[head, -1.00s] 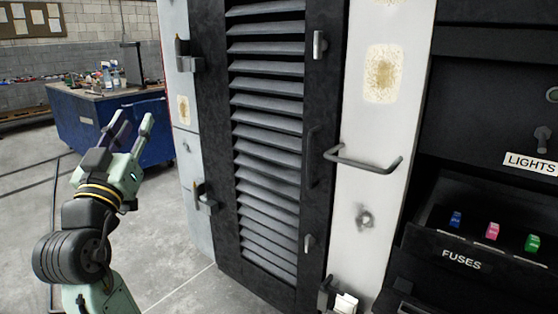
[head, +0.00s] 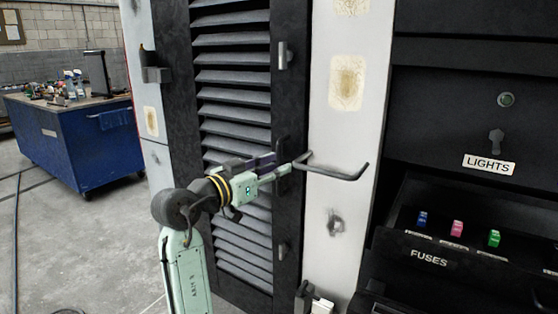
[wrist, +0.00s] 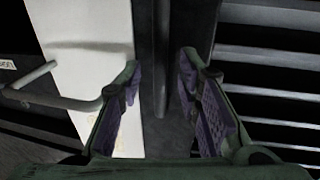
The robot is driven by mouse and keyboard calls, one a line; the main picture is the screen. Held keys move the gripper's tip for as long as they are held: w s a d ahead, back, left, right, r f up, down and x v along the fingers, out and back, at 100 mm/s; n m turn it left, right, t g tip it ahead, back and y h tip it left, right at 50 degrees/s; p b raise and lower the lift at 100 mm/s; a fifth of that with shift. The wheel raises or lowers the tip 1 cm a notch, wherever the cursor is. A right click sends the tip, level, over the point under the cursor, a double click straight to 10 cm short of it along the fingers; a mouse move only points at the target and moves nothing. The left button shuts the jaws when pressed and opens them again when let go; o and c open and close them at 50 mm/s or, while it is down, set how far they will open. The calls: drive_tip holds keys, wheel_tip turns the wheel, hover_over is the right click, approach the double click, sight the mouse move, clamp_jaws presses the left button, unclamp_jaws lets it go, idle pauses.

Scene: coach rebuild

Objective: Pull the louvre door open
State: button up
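The louvre door (head: 232,75) is a dark framed door with grey slats, standing shut in the head view. Its slats fill the right of the wrist view (wrist: 270,60). My gripper (head: 290,168) reaches across the slats to the door's right frame. In the wrist view my gripper (wrist: 160,68) is open, one finger on each side of a dark upright bar (wrist: 161,50), which looks like the door's handle. I cannot tell whether either finger touches it. In the head view my gripper hides most of that handle.
A bent grey grab rail (head: 340,172) on the white panel (head: 335,125) is close to the right of my fingertips. Latches (head: 284,55) sit on the door's right frame. The fuse panel (head: 440,225) is at right; a blue workbench (head: 80,140) stands behind left.

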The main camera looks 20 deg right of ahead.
drive_tip(key=shift+x, duration=0.95)
clamp_jaws()
